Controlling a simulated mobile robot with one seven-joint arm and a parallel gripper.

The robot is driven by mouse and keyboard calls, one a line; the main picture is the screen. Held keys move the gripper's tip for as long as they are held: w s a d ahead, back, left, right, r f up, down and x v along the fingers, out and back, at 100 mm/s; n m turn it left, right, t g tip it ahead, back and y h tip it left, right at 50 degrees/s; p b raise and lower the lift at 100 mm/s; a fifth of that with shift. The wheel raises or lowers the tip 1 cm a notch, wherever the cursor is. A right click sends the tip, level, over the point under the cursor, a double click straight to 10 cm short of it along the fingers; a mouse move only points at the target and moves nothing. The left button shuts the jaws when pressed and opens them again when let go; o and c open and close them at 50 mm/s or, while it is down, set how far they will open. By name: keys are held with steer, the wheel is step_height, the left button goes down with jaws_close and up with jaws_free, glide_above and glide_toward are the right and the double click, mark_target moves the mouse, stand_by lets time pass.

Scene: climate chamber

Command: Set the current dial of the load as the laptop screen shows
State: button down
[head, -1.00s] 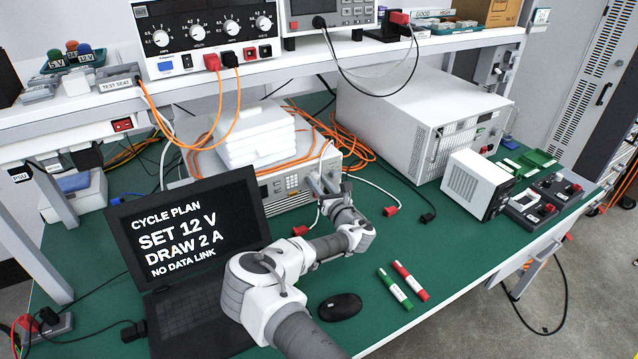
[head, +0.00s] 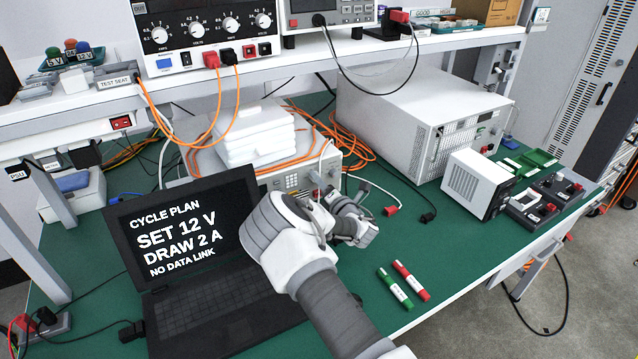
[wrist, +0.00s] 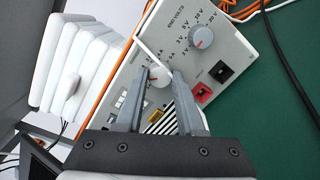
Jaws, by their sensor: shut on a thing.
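The laptop screen (head: 180,225) reads "CYCLE PLAN, SET 12 V, DRAW 2 A, NO DATA LINK". The load (head: 292,181) is a light grey box at the back of the green bench, its front panel partly behind my arm. In the wrist view, my gripper (wrist: 160,75) is shut on the small grey current dial (wrist: 157,83), one finger on each side. An "A" scale surrounds this dial; its pointer setting is not readable.
White blocks (head: 255,135) are stacked on the load. Red (wrist: 203,93) and black (wrist: 222,72) sockets lie right of the fingers. Orange cables (head: 340,150) lie behind. Green and red markers (head: 410,280) lie on the bench front. A large white unit (head: 400,110) stands at right.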

steer(key=shift+m+b, duration=0.5)
steer(key=shift+m, duration=1.6)
steer(key=c, duration=0.5)
jaws_free()
steer(key=p+v, duration=0.1)
steer(key=v, duration=1.6)
steer(key=shift+s+d+r, duration=0.1)
steer(key=shift+d+r, duration=0.1)
steer(key=shift+d, duration=0.1)
